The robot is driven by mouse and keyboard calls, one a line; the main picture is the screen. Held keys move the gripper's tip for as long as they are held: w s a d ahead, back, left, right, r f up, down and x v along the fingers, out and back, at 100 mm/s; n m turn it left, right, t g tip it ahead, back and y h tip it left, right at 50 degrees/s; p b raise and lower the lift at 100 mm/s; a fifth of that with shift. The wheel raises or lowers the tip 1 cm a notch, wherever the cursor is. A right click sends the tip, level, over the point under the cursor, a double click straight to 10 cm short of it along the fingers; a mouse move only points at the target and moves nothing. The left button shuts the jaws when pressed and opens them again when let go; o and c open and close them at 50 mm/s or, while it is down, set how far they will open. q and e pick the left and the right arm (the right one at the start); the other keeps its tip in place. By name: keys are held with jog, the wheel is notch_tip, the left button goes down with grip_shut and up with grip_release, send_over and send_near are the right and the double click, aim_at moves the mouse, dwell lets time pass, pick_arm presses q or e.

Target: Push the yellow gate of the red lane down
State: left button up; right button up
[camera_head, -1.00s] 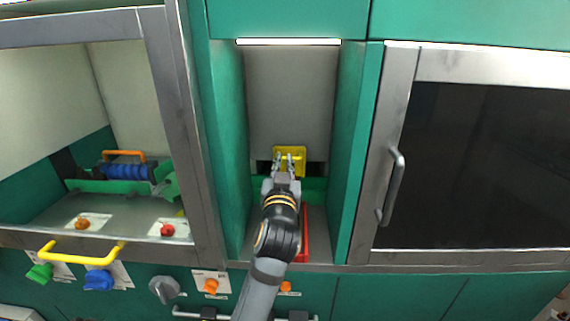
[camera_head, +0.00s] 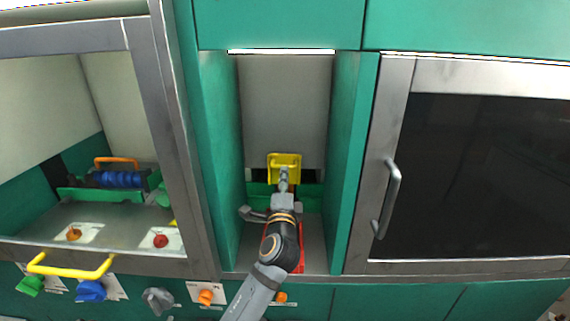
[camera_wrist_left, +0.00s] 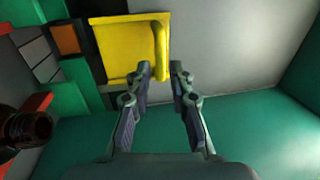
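The yellow gate (camera_head: 284,159) stands in the narrow bay between the two glass-fronted cabinets. It shows larger in the left wrist view (camera_wrist_left: 120,45), with a raised yellow bar along its right side. My left gripper (camera_head: 284,181) is at the gate's lower part in the head view. In the left wrist view its fingers (camera_wrist_left: 161,70) are apart, with the lower end of the bar lined up between their tips. I cannot tell whether they touch it. Red lane parts (camera_head: 299,265) show beside and under my left arm, which hides much of the lane. My right gripper is not in view.
A dark amber bottle (camera_wrist_left: 25,128) shows at the left wrist view's left edge. Green walls (camera_head: 350,150) close in the bay on both sides. A door handle (camera_head: 388,200) stands at the right, and a yellow handle (camera_head: 70,269) at lower left.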

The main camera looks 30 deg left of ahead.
pick_arm(q)
jog(key=p+x, duration=0.1)
jog(key=x, duration=0.4)
jog(key=shift+w, duration=0.1)
grip_shut()
